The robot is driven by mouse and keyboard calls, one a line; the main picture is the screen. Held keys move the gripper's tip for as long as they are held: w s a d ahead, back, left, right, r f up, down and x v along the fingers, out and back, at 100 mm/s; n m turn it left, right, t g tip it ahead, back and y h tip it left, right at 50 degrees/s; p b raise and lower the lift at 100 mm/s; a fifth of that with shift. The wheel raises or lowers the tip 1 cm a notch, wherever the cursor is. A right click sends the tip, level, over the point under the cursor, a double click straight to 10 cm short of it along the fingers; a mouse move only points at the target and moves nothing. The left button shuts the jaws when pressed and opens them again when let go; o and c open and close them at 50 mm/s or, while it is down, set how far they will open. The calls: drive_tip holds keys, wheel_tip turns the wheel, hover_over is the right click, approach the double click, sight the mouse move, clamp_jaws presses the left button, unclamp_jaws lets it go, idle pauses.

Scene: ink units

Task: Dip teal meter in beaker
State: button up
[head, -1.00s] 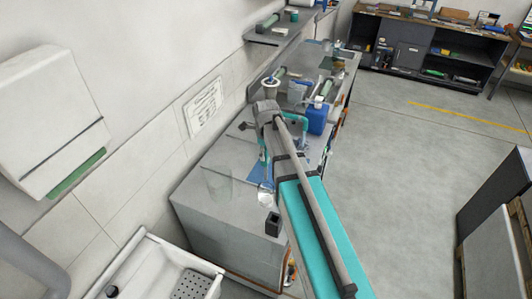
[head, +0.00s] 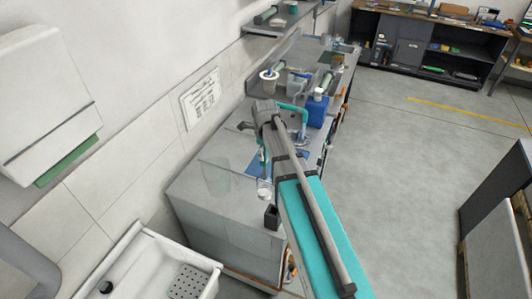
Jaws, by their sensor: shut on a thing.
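My gripper (head: 262,152) hangs below the end of my arm, small and partly hidden by my own arm links. It is shut on a slim teal thing, which I take to be the teal meter (head: 264,168). The meter points down, close above or at the mouth of a small clear beaker (head: 265,188) near the front of the grey bench (head: 195,203). Whether the meter's tip is inside the beaker or only in front of it or above it, I cannot tell from this view.
A small black holder (head: 272,216) sits at the bench's front edge. A white sink (head: 150,262) is at lower left.

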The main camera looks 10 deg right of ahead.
drive_tip(key=shift+f+b, duration=3.75)
drive_tip(key=shift+f, duration=0.25)
drive_tip(key=shift+r, duration=0.1)
wheel_tip(320, 180, up, 12)
drive_tip(key=p, duration=1.2)
drive_tip(key=shift+f, duration=0.2)
drive_tip(key=shift+c, duration=1.3)
